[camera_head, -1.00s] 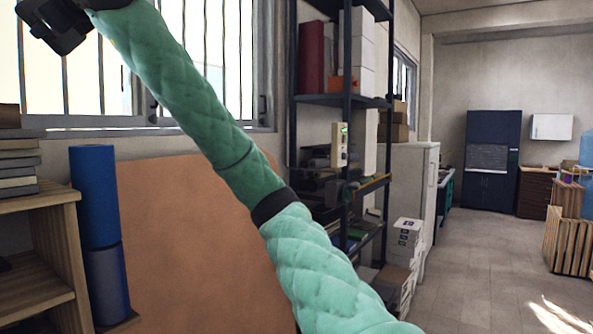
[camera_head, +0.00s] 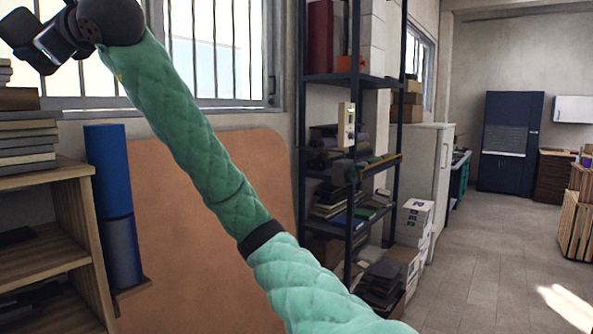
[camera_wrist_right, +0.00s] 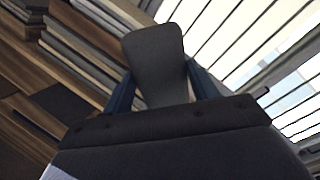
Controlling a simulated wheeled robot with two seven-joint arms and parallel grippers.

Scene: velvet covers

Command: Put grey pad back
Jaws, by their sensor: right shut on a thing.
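My right gripper (camera_head: 40,42) is at the upper left of the head view, in front of the window and above the stacked items on the wooden shelf. In the right wrist view, the gripper (camera_wrist_right: 163,88) is shut on a grey pad (camera_wrist_right: 158,55), a flat dark-grey piece with rounded corners. The pad sticks out beyond the blue fingers, between the stack and the barred window. In the head view, the pad cannot be made out clearly. My left gripper is out of view.
A wooden shelf (camera_head: 70,172) at the left carries a stack of flat items (camera_head: 25,140). A blue roll (camera_head: 108,170) stands beside it, and a brown board (camera_head: 190,200) leans on the wall. A dark metal rack (camera_head: 350,80) stands right of the board. The floor (camera_head: 490,270) at right is open.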

